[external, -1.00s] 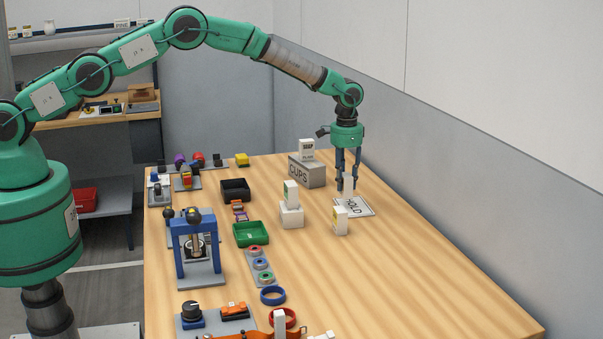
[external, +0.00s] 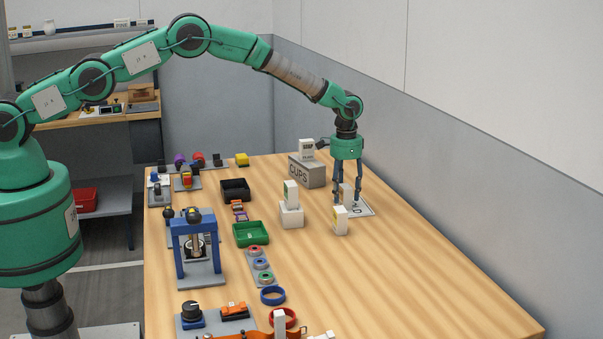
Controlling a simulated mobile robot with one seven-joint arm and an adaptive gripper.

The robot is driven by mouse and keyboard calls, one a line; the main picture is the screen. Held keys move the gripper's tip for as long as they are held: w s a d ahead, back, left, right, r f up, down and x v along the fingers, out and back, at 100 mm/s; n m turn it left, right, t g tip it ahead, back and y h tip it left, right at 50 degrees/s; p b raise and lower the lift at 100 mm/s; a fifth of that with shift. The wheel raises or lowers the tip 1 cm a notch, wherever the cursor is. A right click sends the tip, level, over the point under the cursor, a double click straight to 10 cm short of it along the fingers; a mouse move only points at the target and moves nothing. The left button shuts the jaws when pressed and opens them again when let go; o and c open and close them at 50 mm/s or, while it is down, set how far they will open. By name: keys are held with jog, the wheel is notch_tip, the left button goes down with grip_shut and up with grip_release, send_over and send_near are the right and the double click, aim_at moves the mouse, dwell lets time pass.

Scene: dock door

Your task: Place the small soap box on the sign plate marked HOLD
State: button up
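My gripper (external: 348,203) points straight down over the sign plate marked HOLD (external: 366,209), toward the far right of the table. It is shut on a small white box (external: 347,194), which looks like the small soap box. The box is upright between the fingers and low over the plate; I cannot tell whether its base touches. The fingers and the box hide much of the plate's lettering.
A white box with a yellow label (external: 340,221) stands just in front of the plate. Another stands on a white block (external: 291,216), and a third on the grey CUPS block (external: 314,175). A green tray (external: 251,235) is left. The table's right side is clear.

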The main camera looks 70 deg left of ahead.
aim_at(345, 185)
jog(key=shift+r, duration=0.2)
notch_tip(345, 185, up, 12)
dwell(0.8)
dwell(0.6)
